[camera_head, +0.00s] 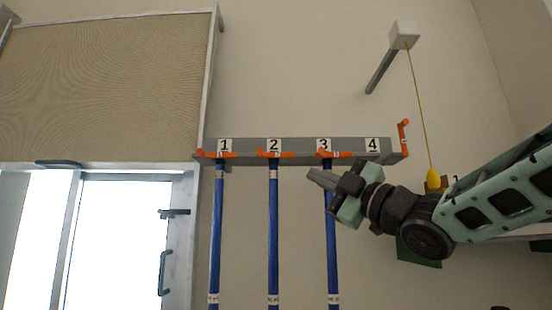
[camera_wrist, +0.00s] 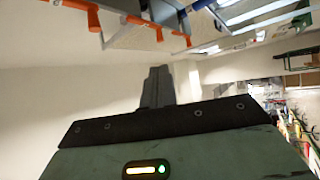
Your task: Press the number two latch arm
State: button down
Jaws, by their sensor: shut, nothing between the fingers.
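The number two latch arm (camera_head: 276,154) is orange and lies level across the grey rail, just under the white "2" label (camera_head: 274,145). A blue rod (camera_head: 273,230) hangs below it. My gripper (camera_head: 314,176) is shut and empty, below and to the right of latch two, overlapping the upper part of the third rod in the head view. It appears apart from the latch. In the wrist view my shut fingers (camera_wrist: 157,85) point up the picture, and orange arms show above them, but I cannot tell which is number two.
Latch arms one (camera_head: 218,154) and three (camera_head: 326,154) also lie level, each above a blue rod. The orange arm by "4" (camera_head: 404,138) stands upright, with no rod below. A yellow pull cord (camera_head: 420,110) hangs at right. A glazed door (camera_head: 120,240) is at left.

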jog(key=p, duration=0.8)
send_near(262, 154)
jog(key=r+x, duration=0.1)
jog(key=x, duration=0.4)
jog(key=shift+w+a+p, duration=0.55)
jog(key=shift+a, duration=0.05)
jog(key=shift+f+b, duration=0.15)
jog(key=shift+b, duration=0.5)
